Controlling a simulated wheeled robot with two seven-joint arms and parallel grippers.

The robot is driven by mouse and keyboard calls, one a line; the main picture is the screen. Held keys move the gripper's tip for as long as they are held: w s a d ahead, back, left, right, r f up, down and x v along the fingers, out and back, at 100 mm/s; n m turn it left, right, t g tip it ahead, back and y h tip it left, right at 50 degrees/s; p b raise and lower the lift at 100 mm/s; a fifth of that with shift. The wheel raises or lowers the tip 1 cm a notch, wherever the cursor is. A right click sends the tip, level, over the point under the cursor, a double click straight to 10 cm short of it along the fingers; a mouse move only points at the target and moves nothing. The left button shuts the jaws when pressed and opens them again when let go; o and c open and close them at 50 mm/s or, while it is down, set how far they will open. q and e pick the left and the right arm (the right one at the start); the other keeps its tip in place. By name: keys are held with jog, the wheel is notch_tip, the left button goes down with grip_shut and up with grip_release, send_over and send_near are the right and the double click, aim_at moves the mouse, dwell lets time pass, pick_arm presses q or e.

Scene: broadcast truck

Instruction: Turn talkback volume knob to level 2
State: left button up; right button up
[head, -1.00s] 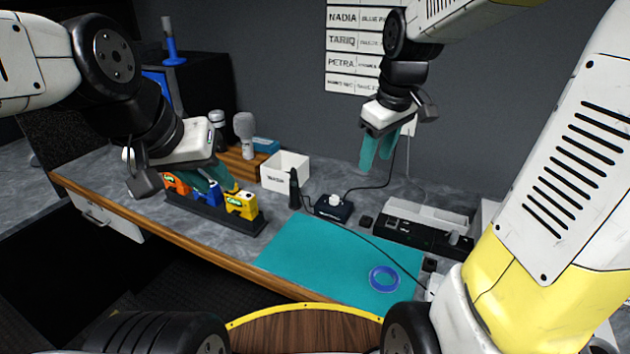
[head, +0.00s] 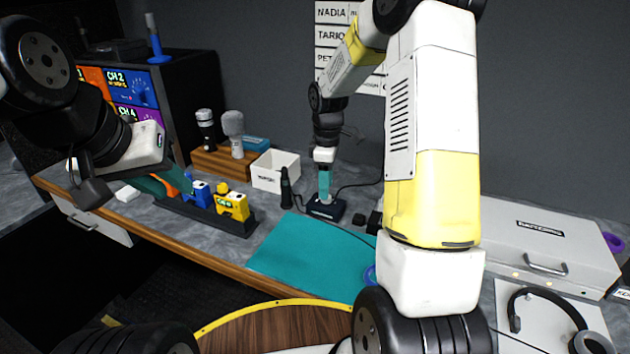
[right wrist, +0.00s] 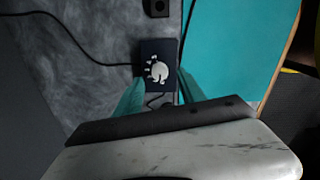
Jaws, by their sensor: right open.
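The talkback box (head: 322,208) is a small dark box on the grey table by the back edge of the teal mat. Its white knob (right wrist: 158,71) shows in the right wrist view, with white marks around it; I cannot read its level. My right gripper (right wrist: 160,90) is open, its teal fingers pointing at the box with the knob between them in the picture. In the head view the right gripper (head: 324,190) is over the box and hides most of the knob; contact cannot be told. My left gripper (head: 160,184) is by the row of beltpacks, its fingers partly hidden.
Blue (head: 199,194) and yellow (head: 232,204) beltpacks stand in a dark rack. A dark upright handset (head: 286,188) and a white bin (head: 274,170) are left of the box. A black cable runs from it. The teal mat (head: 300,255) is mostly clear.

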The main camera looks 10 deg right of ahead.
jog(key=shift+f, duration=1.5)
grip_shut()
jog(key=m, duration=0.5)
jog(key=shift+m, duration=0.3)
jog(key=m, duration=0.6)
jog(key=shift+w, duration=0.1)
